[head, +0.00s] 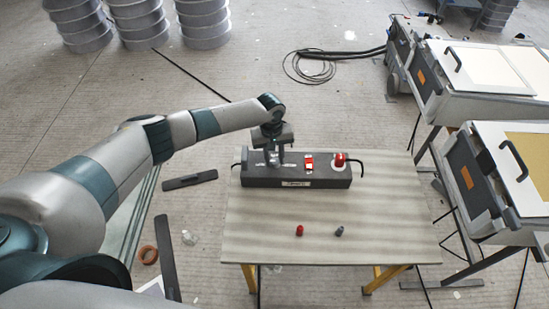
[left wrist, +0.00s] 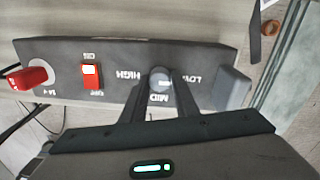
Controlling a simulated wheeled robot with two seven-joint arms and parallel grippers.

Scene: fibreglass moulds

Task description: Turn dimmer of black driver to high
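The black driver (head: 320,178) is a long dark box near the back edge of the table, with a light label on its front. In the left wrist view its face (left wrist: 215,60) carries the words HIGH, MID and LOW around a round grey dimmer knob (left wrist: 160,78). My left gripper (head: 272,160) points down over the driver's left part. In the left wrist view its two fingers (left wrist: 162,88) stand on either side of the knob; whether they press on it I cannot tell. The knob's pointer is not clear. My right gripper is not in view.
A red switch (head: 309,163) and a red round part (head: 340,159) sit on the driver's right half. A small red piece (head: 299,230) and a grey piece (head: 339,231) lie on the table (head: 390,215). Mould benches (head: 490,80) stand at the right. The front tabletop is mostly clear.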

